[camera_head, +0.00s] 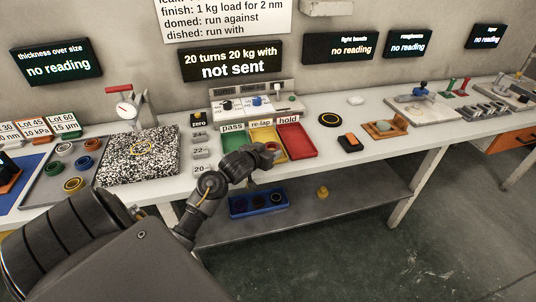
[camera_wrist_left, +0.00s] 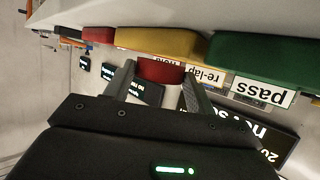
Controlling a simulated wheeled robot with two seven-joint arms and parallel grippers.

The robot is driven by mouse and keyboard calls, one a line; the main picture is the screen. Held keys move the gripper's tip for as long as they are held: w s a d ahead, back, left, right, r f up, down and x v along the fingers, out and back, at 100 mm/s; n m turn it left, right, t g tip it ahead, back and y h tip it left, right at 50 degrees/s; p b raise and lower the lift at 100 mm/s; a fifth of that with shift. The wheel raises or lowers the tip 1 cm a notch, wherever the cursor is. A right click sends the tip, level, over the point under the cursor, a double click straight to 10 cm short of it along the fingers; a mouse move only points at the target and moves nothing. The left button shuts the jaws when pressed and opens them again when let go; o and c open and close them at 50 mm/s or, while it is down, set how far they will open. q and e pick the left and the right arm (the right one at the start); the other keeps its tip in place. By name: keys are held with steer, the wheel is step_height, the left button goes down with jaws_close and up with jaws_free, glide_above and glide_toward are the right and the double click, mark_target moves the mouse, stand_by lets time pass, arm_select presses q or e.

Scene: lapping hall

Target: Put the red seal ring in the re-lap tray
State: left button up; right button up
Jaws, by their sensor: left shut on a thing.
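My left gripper (camera_head: 267,151) reaches in at the front edge of the bench, over the near end of the yellow re-lap tray (camera_head: 262,134). In the left wrist view it (camera_wrist_left: 158,82) is shut on the red seal ring (camera_wrist_left: 160,71), which sits between the two fingers. In the head view only a little of the ring (camera_head: 273,146) shows at the fingertips. The yellow tray also shows in the left wrist view (camera_wrist_left: 160,42), beyond the ring. The gripper hides the tray's near end. My right gripper is not in view.
The green pass tray (camera_head: 232,145) is left of the yellow tray, and the red hold tray (camera_head: 298,141) is right of it. A speckled plate (camera_head: 140,165) lies further left. A blue crate (camera_head: 258,201) stands on the lower shelf. A black-and-orange block (camera_head: 350,143) lies to the right.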

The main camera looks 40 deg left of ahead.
arm_select(q)
steer(key=shift+f, duration=0.25)
steer(key=shift+f, duration=0.45)
steer(key=shift+f, duration=0.1)
steer(key=o, duration=1)
steer(key=shift+s, duration=0.1)
steer(key=shift+f, duration=0.15)
